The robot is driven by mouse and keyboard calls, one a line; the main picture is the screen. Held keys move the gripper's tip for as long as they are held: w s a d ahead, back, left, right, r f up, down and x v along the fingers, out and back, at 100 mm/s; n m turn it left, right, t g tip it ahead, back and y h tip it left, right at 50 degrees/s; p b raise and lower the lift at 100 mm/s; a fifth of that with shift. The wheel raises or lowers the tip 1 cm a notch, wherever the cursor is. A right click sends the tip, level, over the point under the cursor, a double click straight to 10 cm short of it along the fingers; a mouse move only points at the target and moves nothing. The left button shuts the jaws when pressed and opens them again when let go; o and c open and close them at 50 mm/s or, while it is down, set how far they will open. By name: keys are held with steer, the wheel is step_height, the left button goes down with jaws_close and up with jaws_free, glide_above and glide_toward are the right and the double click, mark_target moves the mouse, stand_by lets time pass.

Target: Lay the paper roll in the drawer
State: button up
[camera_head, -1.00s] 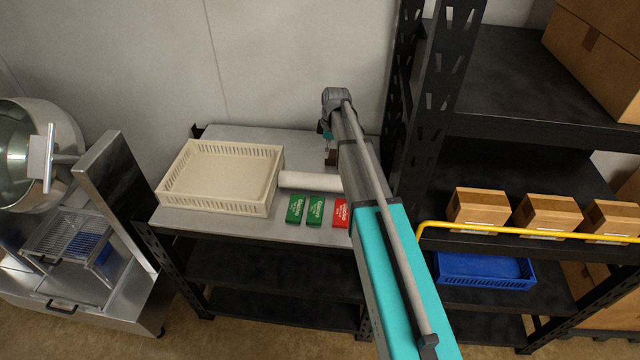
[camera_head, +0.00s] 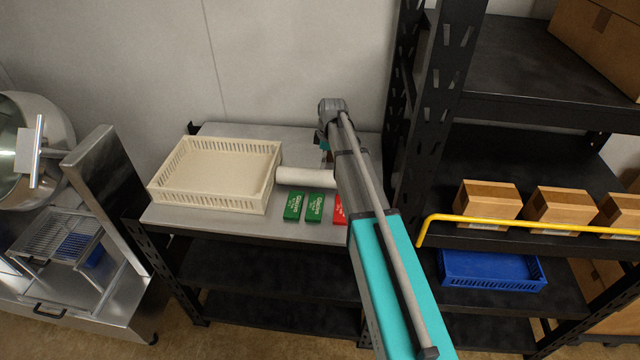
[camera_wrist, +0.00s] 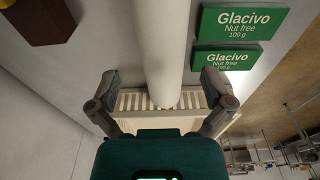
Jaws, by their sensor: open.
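The white paper roll (camera_head: 306,177) lies on the grey table top, beside the cream crate; its right part is hidden behind my arm in the head view. In the wrist view the roll (camera_wrist: 162,45) runs down the middle, between the two spread fingers. My gripper (camera_wrist: 163,92) is open, with one finger on either side of the roll in the picture; I see no clear contact. In the head view my gripper is mostly hidden by my own arm. A steel front with a black handle (camera_head: 52,312), possibly a drawer, shows low on the machine at left; it looks closed.
A cream slotted crate (camera_head: 215,207), empty, stands left of the roll. Two green packs (camera_head: 293,206) and a partly hidden red one (camera_head: 339,209) lie in front of it. A black rack with a yellow rail (camera_head: 530,229), cardboard boxes and a blue crate (camera_head: 490,282) stands at right.

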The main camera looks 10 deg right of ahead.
mark_target(321, 171)
steer(key=shift+f, duration=0.45)
steer(key=shift+f+b, duration=0.1)
steer(key=shift+b, duration=0.25)
steer(key=shift+a+f+b, duration=0.2)
steer(key=shift+f+b, duration=0.65)
steer(key=shift+a+f+b, duration=0.2)
steer(key=shift+f+b, duration=0.6)
steer(key=shift+a+f+b, duration=0.2)
steer(key=shift+f+b, duration=0.65)
steer(key=shift+d, duration=0.1)
steer(key=c, duration=1.1)
steer(key=shift+w+r, duration=0.1)
steer(key=shift+r, duration=0.15)
